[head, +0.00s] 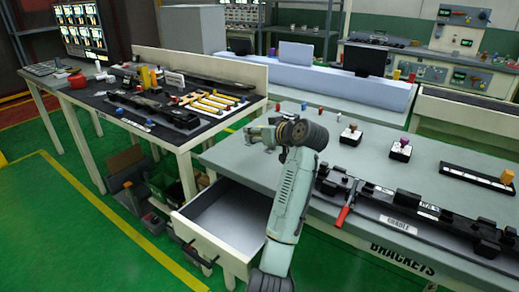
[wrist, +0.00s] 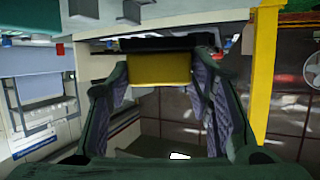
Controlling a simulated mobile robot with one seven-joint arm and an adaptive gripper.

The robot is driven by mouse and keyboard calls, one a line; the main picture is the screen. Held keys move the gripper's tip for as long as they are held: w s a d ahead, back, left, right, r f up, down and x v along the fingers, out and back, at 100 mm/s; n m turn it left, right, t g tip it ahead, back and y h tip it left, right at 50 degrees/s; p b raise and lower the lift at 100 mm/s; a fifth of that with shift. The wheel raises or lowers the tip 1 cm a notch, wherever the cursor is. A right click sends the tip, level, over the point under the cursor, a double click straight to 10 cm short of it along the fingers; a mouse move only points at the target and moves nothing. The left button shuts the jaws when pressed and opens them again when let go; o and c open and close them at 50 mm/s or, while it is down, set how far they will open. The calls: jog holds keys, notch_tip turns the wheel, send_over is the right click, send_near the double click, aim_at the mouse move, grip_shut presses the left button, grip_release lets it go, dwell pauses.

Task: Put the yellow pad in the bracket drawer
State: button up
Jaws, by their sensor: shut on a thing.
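The yellow pad (wrist: 158,69) is between the fingers of my gripper (wrist: 160,85) in the wrist view, with a dark strip along its upper edge there. My gripper is shut on it. In the head view my gripper (head: 258,134) is at the left end of the table marked BRACKETS, above and slightly right of the open drawer; I cannot make out the pad there. The bracket drawer (head: 188,229) is pulled out at the table's left end. Its grey inside looks empty, and my arm hides its right part.
The brackets table (head: 240,160) carries a black cradle rail (head: 420,208) with a red lever (head: 346,205), and small coloured pegs. A second table (head: 185,140) with black fixtures stands at left. Bins (head: 165,180) stand on the floor left of the drawer.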

aim_at(259, 159)
notch_tip(259, 159, down, 7)
jog(key=b, duration=0.3)
jog(key=shift+r, duration=0.2)
jog(key=o, duration=1.4)
jog(key=shift+c, duration=0.2)
